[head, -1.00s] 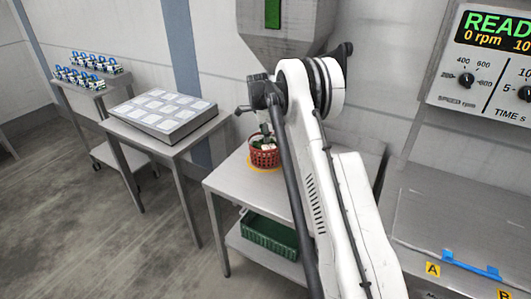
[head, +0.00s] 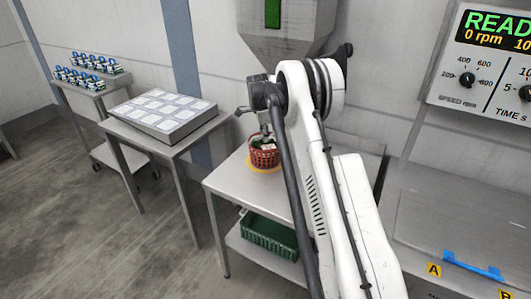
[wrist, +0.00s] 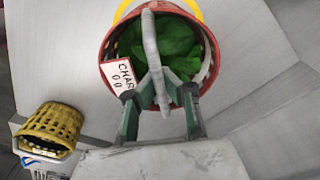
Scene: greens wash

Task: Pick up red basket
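The red basket (head: 264,158) stands upright on the steel table under the hopper, within a yellow ring. In the wrist view the basket (wrist: 211,62) holds green leaves (wrist: 175,42) and has a white tag (wrist: 122,76) at its left rim. Its grey handle (wrist: 149,35) arches over the top. My gripper (wrist: 158,95) is open, its two green fingers over the near part of the basket on either side of the handle. The fingers are apart, and I cannot tell whether either touches the handle. In the head view my gripper (head: 265,132) is directly above the basket, partly hidden by my arm.
A yellow basket (wrist: 52,126) shows at lower left in the wrist view. A green crate (head: 270,238) sits on the shelf below. The grey hopper (head: 285,25) hangs above. A side table with a panel (head: 165,112) stands left.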

